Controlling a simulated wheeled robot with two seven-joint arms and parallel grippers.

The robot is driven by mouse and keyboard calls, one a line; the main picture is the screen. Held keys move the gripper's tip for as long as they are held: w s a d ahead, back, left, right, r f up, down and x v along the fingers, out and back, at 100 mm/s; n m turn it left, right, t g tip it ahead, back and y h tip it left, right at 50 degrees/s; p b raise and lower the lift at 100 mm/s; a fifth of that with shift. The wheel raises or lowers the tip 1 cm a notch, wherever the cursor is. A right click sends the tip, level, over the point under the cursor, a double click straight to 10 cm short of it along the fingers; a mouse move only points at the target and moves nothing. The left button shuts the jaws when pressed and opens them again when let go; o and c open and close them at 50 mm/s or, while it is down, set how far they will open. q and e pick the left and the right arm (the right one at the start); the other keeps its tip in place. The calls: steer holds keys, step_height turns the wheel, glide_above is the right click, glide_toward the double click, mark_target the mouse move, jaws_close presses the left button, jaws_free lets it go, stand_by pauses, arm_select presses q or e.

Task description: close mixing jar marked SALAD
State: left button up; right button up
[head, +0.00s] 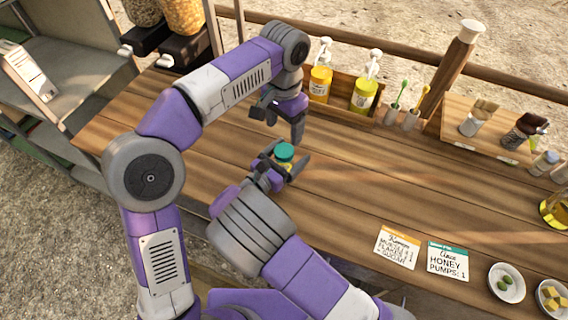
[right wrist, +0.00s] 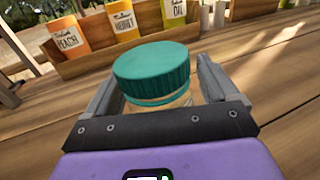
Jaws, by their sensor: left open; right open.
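A small clear jar (right wrist: 165,112) with a ribbed teal lid (right wrist: 150,68) stands on the wooden counter; the lid also shows in the head view (head: 284,151). The lid sits on top of the jar, with a teal band just below it; I cannot tell whether it is tight. No SALAD marking is readable. My right gripper (head: 285,166) is open, with its fingers on either side of the jar, and hides its lower part in the wrist view. My left gripper (head: 281,122) is open and empty, pointing down just above and behind the jar.
Two recipe cards (head: 447,261) and small bowls (head: 507,283) lie front right. The counter's middle right is clear.

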jaws_close()
arm_select(q)
steer(key=n, duration=0.9)
steer(key=shift+n, duration=0.3)
steer(key=n, duration=0.3)
steer(key=shift+r, duration=0.1)
steer(key=n, duration=0.5)
